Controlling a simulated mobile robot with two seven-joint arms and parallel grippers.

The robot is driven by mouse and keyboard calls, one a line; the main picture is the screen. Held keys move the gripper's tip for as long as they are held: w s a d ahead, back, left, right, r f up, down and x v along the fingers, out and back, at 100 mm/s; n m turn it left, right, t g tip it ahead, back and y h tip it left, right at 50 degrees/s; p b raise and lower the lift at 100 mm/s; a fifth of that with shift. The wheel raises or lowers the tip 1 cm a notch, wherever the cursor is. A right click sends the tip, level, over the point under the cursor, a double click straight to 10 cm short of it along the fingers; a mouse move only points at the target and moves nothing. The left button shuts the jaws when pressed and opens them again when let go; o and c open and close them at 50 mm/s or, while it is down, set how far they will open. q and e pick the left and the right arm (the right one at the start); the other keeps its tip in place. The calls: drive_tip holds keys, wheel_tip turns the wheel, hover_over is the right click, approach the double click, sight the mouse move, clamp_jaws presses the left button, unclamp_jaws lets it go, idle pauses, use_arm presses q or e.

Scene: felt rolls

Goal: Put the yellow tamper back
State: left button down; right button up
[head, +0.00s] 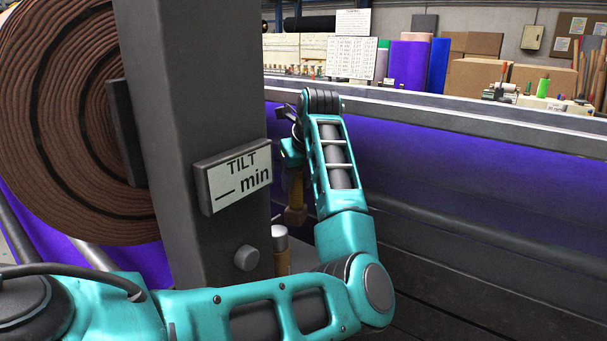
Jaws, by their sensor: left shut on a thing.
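My left arm comes in from the left and reaches up beside the dark grey post. Its gripper (292,157) is seen from behind and is partly hidden by the wrist and the post. It is shut on the yellow tamper (296,195), a dull yellow-brown piece that hangs below the fingers with a wider block at its lower end. The tamper is upright, close to the right edge of the post. Whether its lower end touches anything, I cannot tell. My right gripper is not in view.
The dark post (190,100) carries a sign (233,178) reading "TILT __ min". A brown felt roll (70,120) stands left of it. A silver-capped cylinder (280,240) stands low beside the post.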

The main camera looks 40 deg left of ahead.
sight(299, 204)
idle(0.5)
use_arm(q)
drive_tip(key=shift+f+b, duration=2.55)
drive_tip(key=shift+f, duration=0.45)
drive_tip(key=shift+f+b, duration=0.4)
drive_tip(key=shift+f, duration=0.1)
drive_tip(key=c, duration=0.6)
unclamp_jaws()
drive_tip(key=shift+d+r, duration=0.1)
drive_tip(key=v, duration=1.2)
drive_tip(key=shift+s+d+r, duration=0.15)
drive_tip(key=shift+d+r, duration=0.05)
drive_tip(key=shift+r, duration=0.05)
